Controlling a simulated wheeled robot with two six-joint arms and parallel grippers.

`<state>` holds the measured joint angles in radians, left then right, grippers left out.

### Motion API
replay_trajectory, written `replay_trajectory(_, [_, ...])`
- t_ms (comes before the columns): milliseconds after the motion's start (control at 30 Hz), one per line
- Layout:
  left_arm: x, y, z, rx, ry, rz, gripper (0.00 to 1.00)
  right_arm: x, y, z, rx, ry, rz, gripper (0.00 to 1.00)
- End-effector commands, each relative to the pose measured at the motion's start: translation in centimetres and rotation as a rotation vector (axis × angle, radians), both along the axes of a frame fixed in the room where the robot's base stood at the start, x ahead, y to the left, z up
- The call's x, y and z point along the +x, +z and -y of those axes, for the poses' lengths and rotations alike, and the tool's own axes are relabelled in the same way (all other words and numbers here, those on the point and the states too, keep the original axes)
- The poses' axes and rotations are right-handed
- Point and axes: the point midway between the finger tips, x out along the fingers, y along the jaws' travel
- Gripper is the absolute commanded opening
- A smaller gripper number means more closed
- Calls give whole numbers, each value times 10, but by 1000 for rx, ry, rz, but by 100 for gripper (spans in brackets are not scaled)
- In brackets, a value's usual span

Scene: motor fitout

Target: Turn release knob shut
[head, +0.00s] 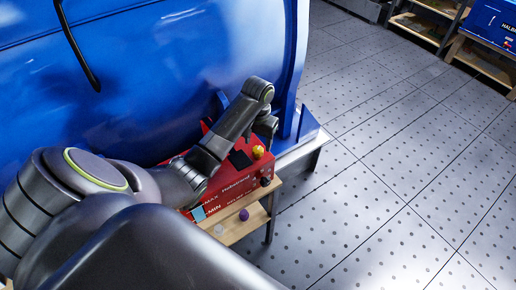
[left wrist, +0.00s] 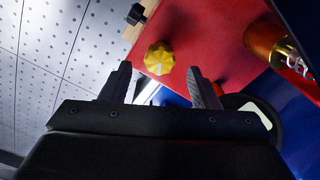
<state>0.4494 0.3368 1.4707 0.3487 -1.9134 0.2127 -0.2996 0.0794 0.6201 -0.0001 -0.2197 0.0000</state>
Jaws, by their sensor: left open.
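A yellow fluted knob (head: 258,152) sits on the red box (head: 232,182) at its right end. In the left wrist view the yellow knob (left wrist: 159,59) shows face-on against the red panel (left wrist: 210,35). My left gripper (head: 268,128) is over the right end of the red box, close to the knob. In the left wrist view its two dark fingers (left wrist: 159,70) are apart, with the knob in line with the gap between them. Whether they touch it cannot be told. No label for the release knob is readable. My right gripper does not show.
A large blue rounded housing (head: 150,70) stands behind the box. A black knob (head: 265,181) is below the yellow one. A purple ball (head: 244,214) is on the wooden shelf (head: 238,229). A brass cylinder (left wrist: 265,40) is at the wrist view's right.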

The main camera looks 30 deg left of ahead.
Motion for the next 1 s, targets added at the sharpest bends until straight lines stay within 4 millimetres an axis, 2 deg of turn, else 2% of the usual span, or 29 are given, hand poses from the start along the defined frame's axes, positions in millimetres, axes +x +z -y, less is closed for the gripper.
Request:
replay_trajectory(200, [0, -25, 0, 0, 0, 0, 55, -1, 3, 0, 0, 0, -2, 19])
replay_trajectory(567, [0, -31, 0, 0, -1, 2, 55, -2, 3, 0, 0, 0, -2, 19])
replay_trajectory(667, [0, -31, 0, 0, -1, 2, 45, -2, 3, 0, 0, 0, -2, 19])
replay_trajectory(900, [0, -30, 0, 0, -1, 2, 14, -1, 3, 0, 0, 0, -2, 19])
replay_trajectory(1000, [0, -30, 0, 0, -2, 2, 11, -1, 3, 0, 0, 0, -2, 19])
